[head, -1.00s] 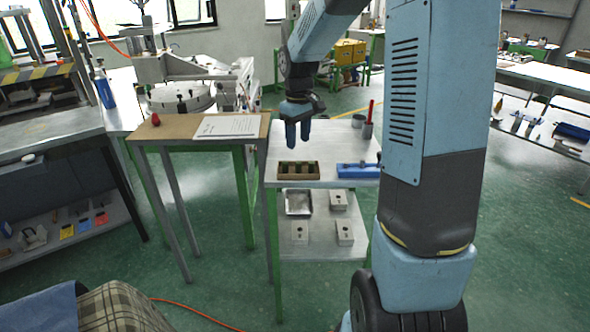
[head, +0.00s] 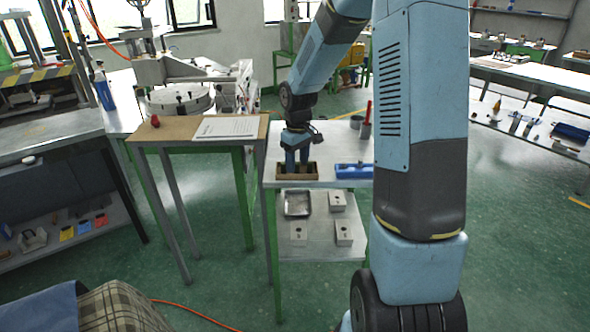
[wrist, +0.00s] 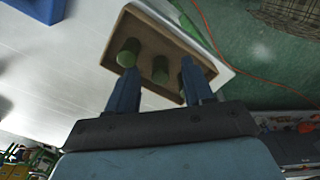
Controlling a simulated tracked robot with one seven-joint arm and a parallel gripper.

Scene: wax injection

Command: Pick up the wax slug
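The wax slugs look like short green cylinders in a shallow brown box. In the wrist view, one slug (wrist: 160,70) shows between my fingertips, and another slug (wrist: 128,52) is at the tip of the left finger. The right finger covers part of the box, so I cannot tell what is behind it. The brown box (wrist: 148,28) also shows in the head view (head: 281,173), at the left front of the small table. My gripper (head: 297,166) points down at the box with its fingers apart. I cannot tell whether the fingers touch a slug.
A blue block-like fixture (head: 353,171) lies right of the box on the same table (head: 333,153). Grey cups and a red stick (head: 368,112) stand behind it. A brown-topped table (head: 180,140) with papers stands to the left. The lower shelf holds a metal tray (head: 298,204) and grey blocks.

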